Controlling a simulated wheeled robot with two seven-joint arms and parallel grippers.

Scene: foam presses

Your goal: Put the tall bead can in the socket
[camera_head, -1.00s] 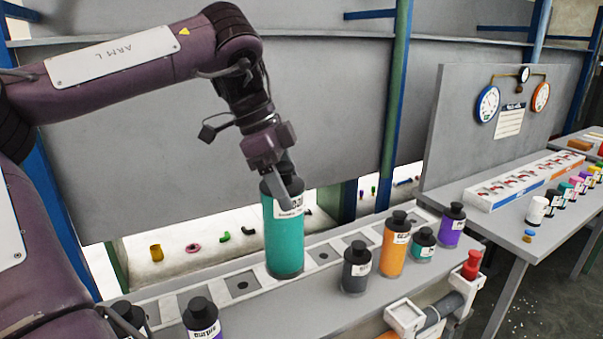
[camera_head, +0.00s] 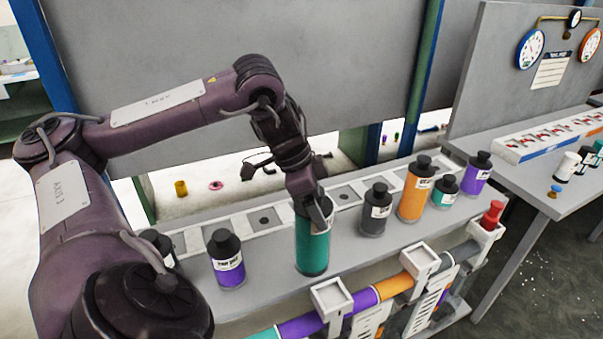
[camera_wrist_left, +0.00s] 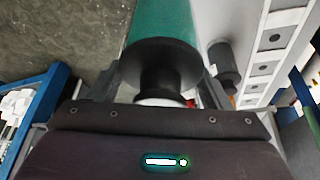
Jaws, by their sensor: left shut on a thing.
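The tall teal bead can (camera_head: 312,252) has a dark cap and is upright. My left gripper (camera_head: 318,212) is shut on its top end from above. Its base shows over the grey bench, between the back strip and the front edge; I cannot tell if it touches the bench. In the left wrist view the teal can (camera_wrist_left: 172,25) and its dark shoulder lie between the fingers (camera_wrist_left: 163,88). White square sockets line the front edge: the nearest (camera_head: 332,297) is just right of and below the can, another (camera_head: 420,256) is farther right. My right gripper is out of view.
A dark grey can (camera_head: 376,212), an orange can (camera_head: 414,195), a small teal can (camera_head: 444,192) and a purple can (camera_head: 477,175) stand to the right. Another purple can (camera_head: 227,262) stands left. A pale strip (camera_head: 232,226) with square recesses runs along the bench back.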

